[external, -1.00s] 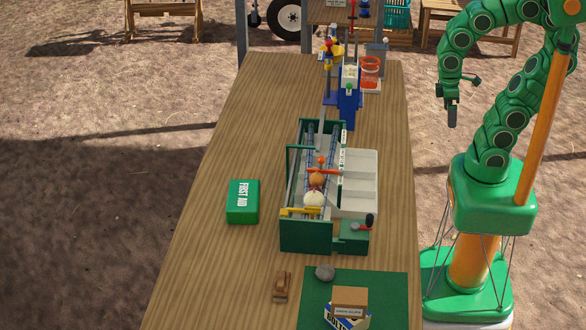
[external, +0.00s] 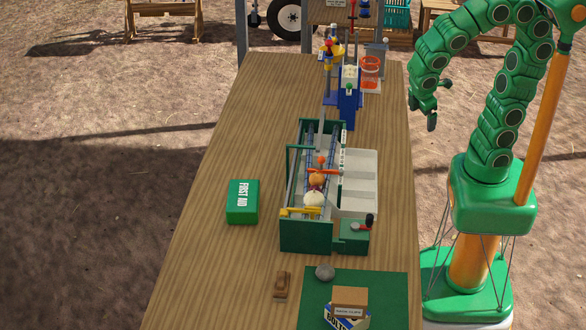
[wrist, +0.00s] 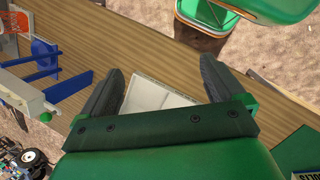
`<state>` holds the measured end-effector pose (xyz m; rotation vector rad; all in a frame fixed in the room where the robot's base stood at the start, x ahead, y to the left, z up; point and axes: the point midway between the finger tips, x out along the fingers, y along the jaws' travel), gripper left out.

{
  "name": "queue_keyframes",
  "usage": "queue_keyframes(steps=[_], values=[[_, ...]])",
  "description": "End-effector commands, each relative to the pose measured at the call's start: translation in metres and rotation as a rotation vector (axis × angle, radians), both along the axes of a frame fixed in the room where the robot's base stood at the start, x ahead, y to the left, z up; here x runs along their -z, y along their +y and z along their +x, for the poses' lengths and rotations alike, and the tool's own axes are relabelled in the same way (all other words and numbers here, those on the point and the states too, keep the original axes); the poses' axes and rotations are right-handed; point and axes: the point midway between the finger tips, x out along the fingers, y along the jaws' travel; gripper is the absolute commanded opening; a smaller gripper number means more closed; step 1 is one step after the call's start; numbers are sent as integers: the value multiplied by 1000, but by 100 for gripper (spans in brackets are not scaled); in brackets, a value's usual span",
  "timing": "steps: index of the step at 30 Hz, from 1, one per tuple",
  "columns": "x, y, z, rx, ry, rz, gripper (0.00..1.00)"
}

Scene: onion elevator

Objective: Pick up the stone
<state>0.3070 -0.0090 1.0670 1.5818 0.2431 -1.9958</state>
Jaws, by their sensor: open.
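The stone (external: 324,272) is a small grey rounded lump. In the external view it lies at the upper left edge of the green mat (external: 391,288), near the front of the table. My gripper (external: 431,118) hangs in the air off the table's right side, well behind and above the stone. In the wrist view my gripper (wrist: 160,90) shows two dark fingers spread apart with nothing held between them. The stone does not show in the wrist view.
A green sorting machine (external: 306,236) with white bins stands mid-table, behind the stone. A wooden block (external: 282,285) lies left of the stone, a small cardboard box (external: 350,301) to its right. A green first-aid box (external: 242,202) is farther left. A blue elevator stand (external: 348,108) is at the back.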

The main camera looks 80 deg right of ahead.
Motion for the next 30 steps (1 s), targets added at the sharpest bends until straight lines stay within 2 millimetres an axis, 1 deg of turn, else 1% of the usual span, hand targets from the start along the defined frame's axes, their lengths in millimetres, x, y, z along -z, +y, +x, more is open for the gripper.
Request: queue_keyframes(steps=[1, 3, 8, 11, 16, 20, 23, 26, 29, 30], values=[[2, -1, 12, -33, -1, -37, 96], [3, -3, 29, -83, -8, -87, 96], [4, 0, 69, -213, -27, -196, 96], [5, 7, 94, -300, -38, -262, 96], [6, 27, 136, -459, -55, -375, 96], [9, 50, 167, -594, -65, -458, 96], [13, 73, 188, -699, -72, -519, 96], [17, 100, 208, -809, -83, -581, 96], [24, 131, 225, -925, -90, -639, 96], [27, 145, 231, -973, -94, -662, 96]])
